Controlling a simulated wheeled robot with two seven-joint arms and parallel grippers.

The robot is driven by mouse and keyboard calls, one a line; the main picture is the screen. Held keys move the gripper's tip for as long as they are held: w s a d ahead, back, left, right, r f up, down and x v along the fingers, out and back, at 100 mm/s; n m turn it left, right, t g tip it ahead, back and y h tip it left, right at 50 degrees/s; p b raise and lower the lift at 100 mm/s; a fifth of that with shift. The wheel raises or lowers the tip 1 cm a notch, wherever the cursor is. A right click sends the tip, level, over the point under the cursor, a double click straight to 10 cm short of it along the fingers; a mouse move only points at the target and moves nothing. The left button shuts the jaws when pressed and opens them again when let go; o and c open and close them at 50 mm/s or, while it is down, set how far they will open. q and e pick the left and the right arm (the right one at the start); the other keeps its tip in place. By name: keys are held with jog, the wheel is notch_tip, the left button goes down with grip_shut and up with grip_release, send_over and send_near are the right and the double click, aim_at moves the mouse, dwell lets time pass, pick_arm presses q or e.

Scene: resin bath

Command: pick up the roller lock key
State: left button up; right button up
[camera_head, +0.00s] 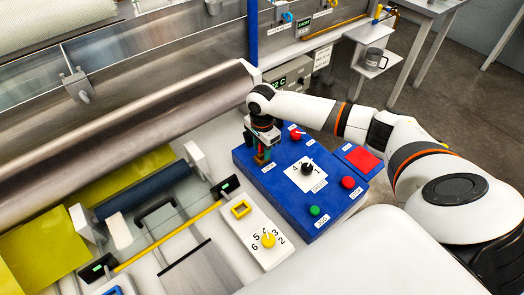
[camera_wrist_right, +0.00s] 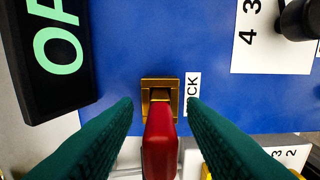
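The roller lock key has a red handle (camera_wrist_right: 160,150) and stands in a square brass lock (camera_wrist_right: 148,84) on the blue control panel (camera_head: 246,161). A partly covered label ending in "OCK" sits beside the lock. My right gripper (camera_head: 262,157) is low over the panel's far left part, pointing down. In the right wrist view its two green fingers (camera_wrist_right: 160,108) are open, one on each side of the red handle, with a visible gap on both sides. In the head view the gripper mostly hides the key. My left gripper is not in view.
The panel carries a black selector knob (camera_head: 307,168), red buttons (camera_head: 348,182) and a green button (camera_head: 315,211). A black display (camera_wrist_right: 50,60) stands close left of the lock in the wrist view. A white plate with a yellow knob (camera_head: 268,239) and a large steel roller (camera_head: 120,130) lie left.

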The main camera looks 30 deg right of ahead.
grip_shut()
